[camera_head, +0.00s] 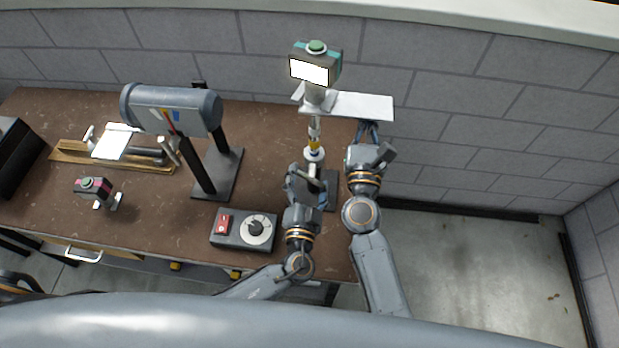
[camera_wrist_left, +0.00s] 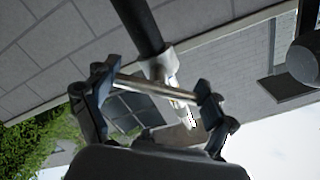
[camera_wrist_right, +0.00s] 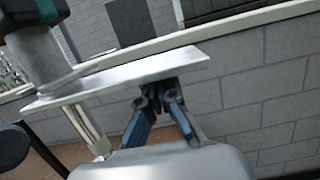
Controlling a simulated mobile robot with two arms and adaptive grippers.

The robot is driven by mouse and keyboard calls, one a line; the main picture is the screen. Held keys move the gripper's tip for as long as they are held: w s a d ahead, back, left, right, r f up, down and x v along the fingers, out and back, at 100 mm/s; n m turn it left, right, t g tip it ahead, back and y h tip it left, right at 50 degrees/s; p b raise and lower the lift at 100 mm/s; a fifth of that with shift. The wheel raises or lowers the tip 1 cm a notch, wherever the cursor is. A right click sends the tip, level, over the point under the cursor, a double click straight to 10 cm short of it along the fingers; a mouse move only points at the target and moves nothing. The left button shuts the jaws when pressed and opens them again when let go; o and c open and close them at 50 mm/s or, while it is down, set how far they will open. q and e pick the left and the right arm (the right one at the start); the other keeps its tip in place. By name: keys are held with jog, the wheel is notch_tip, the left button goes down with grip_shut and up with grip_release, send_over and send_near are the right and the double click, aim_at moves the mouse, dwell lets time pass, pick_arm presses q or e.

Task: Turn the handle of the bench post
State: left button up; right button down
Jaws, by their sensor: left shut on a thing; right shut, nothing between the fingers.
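The bench post (camera_head: 314,134) stands upright near the back right of the bench, and its black and white shaft (camera_wrist_left: 147,30) crosses the left wrist view. A thin metal bar (camera_wrist_left: 150,93), the post's handle, lies across between my left fingers. My left gripper (camera_head: 308,180) is shut on this handle, low on the post; the gripper hides part of it. My right gripper (camera_head: 368,128) is shut and empty beside the post, just below the white plate (camera_head: 365,106). In the right wrist view its fingertips (camera_wrist_right: 158,92) are close to the plate's underside; I cannot tell whether they touch.
A teal-trimmed device with a green button (camera_head: 316,64) sits atop the post. A grey cylinder on a stand (camera_head: 172,108) and a control box with a dial (camera_head: 243,230) stand to the left. A block wall (camera_head: 450,80) is close behind; open floor lies right.

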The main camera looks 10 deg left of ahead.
pick_arm(q)
jog(key=m, duration=0.4)
jog(key=shift+r+m, duration=0.1)
jog(key=shift+m, duration=0.2)
jog(key=shift+r+m, duration=0.1)
jog(key=shift+m, duration=1.9)
jog(key=o, duration=1)
jog(key=shift+s, duration=0.1)
jog(key=s, duration=1.1)
jog(key=shift+s, duration=0.4)
jog(key=shift+f, duration=0.2)
